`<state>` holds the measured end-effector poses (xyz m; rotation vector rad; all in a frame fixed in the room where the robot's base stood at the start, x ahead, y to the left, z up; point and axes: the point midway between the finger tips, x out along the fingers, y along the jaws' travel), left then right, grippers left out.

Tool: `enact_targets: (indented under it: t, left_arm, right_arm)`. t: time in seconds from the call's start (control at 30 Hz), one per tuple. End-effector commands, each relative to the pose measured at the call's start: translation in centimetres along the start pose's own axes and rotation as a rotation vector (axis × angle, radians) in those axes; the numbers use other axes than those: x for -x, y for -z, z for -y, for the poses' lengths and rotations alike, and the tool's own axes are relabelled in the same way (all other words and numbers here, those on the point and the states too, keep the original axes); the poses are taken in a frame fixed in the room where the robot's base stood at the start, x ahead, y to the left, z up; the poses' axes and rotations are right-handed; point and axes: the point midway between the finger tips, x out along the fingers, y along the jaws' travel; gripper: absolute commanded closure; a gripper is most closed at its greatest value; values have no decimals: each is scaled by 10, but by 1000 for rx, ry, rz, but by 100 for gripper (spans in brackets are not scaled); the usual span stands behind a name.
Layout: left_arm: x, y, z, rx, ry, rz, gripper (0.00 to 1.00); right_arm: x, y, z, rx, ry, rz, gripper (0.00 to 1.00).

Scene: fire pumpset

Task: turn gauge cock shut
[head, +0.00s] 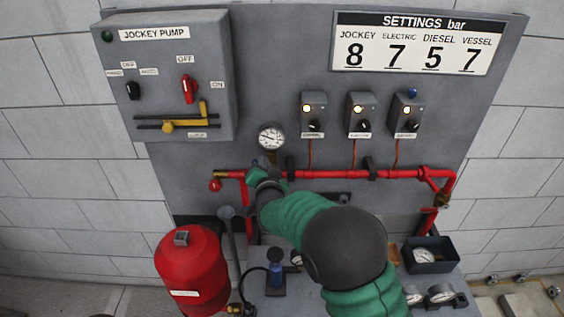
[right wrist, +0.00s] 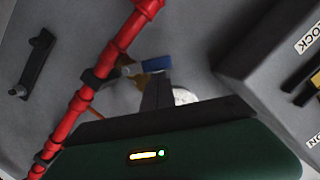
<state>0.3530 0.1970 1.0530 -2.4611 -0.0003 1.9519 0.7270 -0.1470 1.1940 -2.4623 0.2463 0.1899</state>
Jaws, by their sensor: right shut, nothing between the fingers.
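The gauge cock shows in the right wrist view as a small brass body (right wrist: 133,68) beside the red pipe (right wrist: 117,48), with a blue lever (right wrist: 157,64). The dark fingers of my right gripper (right wrist: 157,88) are shut and empty, with their tips close to the blue lever. I cannot tell whether they touch it. In the head view my right gripper (head: 262,168) is at the red pipe, just below the white round gauge (head: 271,136), and hides most of the cock. Part of the gauge shows behind the fingers in the wrist view (right wrist: 185,97). My left gripper is not in view.
The jockey pump box (head: 172,75) juts out at upper left. Several small control boxes (head: 313,115) sit right of the gauge. A red tank (head: 192,270) stands at lower left, near a blue-topped device (head: 275,272). An open dark box (head: 431,256) is at lower right.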

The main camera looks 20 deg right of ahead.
Motion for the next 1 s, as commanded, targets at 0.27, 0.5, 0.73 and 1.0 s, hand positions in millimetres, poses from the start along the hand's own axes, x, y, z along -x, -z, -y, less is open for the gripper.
enact_targets:
  t: [0.27,0.5,0.73,1.0]
  left_arm:
    - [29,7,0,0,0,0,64]
    - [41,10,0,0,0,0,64]
    - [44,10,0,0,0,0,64]
    - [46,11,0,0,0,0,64]
  right_arm:
    - [-3,-12,10,253,-62,3,100]
    - [-6,-25,10,444,-109,2,100]
    - [-8,-33,8,521,-130,1,100]
    - [-9,-36,8,518,-130,0,100]
